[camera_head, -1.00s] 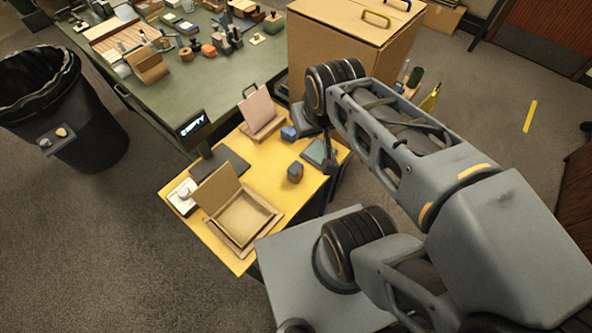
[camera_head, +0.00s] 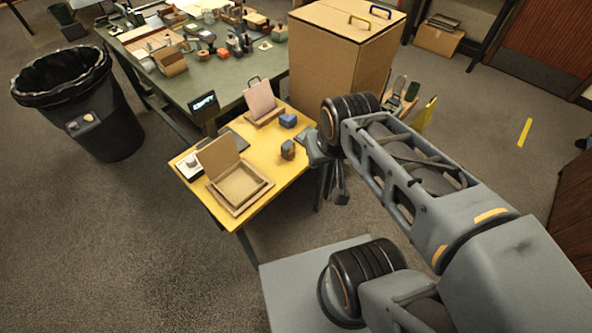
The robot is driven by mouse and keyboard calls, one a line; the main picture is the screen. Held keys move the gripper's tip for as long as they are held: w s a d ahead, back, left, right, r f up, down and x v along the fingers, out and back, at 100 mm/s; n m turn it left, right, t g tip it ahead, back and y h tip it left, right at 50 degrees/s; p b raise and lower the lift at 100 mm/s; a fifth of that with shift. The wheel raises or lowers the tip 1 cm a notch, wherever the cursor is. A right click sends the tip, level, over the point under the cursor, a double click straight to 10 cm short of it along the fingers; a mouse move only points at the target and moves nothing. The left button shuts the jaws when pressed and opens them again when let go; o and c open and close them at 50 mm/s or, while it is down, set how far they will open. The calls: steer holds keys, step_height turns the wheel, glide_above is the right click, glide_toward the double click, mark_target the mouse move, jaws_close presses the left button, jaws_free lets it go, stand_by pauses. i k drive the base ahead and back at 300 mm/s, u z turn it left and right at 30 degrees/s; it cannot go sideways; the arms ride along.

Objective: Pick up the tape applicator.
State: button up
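My gripper (camera_head: 339,190) hangs fingers down at the right end of the yellow table (camera_head: 222,220). It is small and dark here, and I cannot tell whether its fingers are open. Nothing is clearly seen in it. I cannot say for certain which item is the tape applicator. Small items on the yellow table include a dark block with a brown side (camera_head: 288,150) and a blue block (camera_head: 288,120). A teal flat item (camera_head: 303,134) lies at the right edge, partly hidden by my arm. More small tools stand on the green table behind, too small to identify.
A black bin (camera_head: 100,120) stands left.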

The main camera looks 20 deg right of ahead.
mark_target(287, 147)
steer(key=z, duration=3)
steer(key=i, duration=0.1)
steer(key=u, duration=2.25)
steer(key=i, duration=0.55)
steer(key=u, duration=1.55)
